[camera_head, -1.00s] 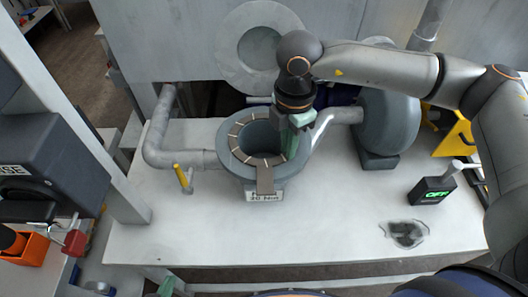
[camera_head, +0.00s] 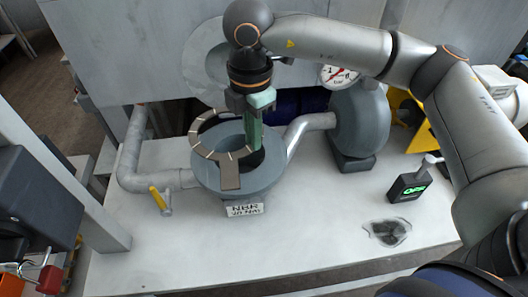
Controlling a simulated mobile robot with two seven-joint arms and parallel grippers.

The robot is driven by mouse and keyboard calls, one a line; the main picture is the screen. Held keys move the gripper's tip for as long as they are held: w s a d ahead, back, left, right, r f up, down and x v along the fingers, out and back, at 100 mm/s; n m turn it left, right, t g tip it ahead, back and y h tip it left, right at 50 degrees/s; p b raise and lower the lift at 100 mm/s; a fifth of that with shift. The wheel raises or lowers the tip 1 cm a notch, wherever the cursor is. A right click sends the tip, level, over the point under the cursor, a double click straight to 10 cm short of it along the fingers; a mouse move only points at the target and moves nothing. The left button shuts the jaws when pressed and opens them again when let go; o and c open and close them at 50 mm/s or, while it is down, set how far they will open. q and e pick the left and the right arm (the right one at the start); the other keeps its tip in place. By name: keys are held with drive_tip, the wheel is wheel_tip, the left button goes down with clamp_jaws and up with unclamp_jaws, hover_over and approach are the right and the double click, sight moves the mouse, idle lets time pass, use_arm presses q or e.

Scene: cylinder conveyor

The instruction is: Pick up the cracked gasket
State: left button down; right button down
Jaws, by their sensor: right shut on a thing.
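My right gripper (camera_head: 254,148), with green fingers pointing down, is shut on the right side of the ring. The gasket is held raised above the round grey flange (camera_head: 268,178), shifted to the left of its opening and covering part of it. The fingers hide the right part of the ring. My left gripper is not in view.
A label plate (camera_head: 245,209) is on the flange's front. A yellow valve handle (camera_head: 159,198) stands left. A box reading OFF (camera_head: 410,186) and a dark patch in a puddle (camera_head: 388,232) are on the right. The grey bench (camera_head: 190,250) is bare in front.

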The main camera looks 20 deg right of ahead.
drive_tip(key=w+a+r+b, duration=0.1)
drive_tip(key=w+a+r, duration=0.6)
drive_tip(key=a, duration=0.2)
drive_tip(key=shift+w, duration=0.25)
